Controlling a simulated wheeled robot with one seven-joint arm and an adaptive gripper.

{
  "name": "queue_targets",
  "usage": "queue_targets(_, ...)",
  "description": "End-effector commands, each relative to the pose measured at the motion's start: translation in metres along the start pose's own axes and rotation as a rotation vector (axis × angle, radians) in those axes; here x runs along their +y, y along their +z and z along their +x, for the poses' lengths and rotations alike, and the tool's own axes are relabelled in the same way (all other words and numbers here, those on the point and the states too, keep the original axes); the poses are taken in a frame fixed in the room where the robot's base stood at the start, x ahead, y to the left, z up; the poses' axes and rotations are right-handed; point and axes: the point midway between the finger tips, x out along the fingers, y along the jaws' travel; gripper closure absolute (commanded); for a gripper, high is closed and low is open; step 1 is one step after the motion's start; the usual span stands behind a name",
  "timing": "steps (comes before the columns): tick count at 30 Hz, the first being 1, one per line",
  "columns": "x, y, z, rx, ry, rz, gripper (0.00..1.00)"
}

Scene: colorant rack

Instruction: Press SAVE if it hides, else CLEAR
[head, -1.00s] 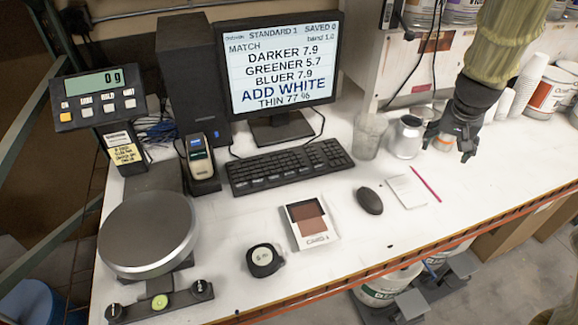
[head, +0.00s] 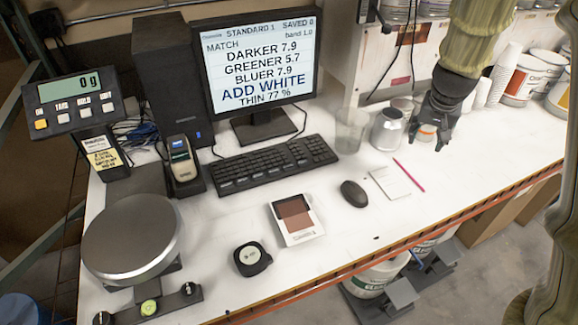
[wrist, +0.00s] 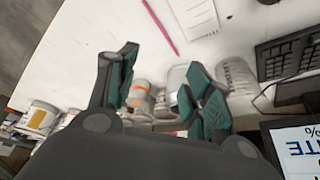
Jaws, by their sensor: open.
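The monitor (head: 255,65) at the back reads STANDARD 1, SAVED 0, MATCH, band 1.0, DARKER 7.9, GREENER 5.7, BLUER 7.9, ADD WHITE and THIN 77 %. I cannot make out any SAVE or CLEAR label. A black keyboard (head: 272,165) lies in front of the monitor. A card with two brownish swatches (head: 296,218) lies on the table. A handheld device (head: 183,160) stands in a dark cradle left of the keyboard. My gripper (head: 428,146) is open and empty above the back right of the table; in the wrist view its fingers (wrist: 160,95) are spread.
A scale (head: 132,236) with a 0 g display (head: 75,88) is at left. A clear beaker (head: 350,130) and metal can (head: 387,130) stand near my gripper.

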Motion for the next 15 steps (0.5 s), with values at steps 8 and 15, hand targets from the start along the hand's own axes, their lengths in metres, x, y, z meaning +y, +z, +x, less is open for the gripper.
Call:
queue_targets(8, 0.0, 0.0, 0.0, 0.0, 0.0, 0.0, 1.0)
queue_targets(15, 0.0, 0.0, 0.0, 0.0, 0.0, 0.0, 1.0)
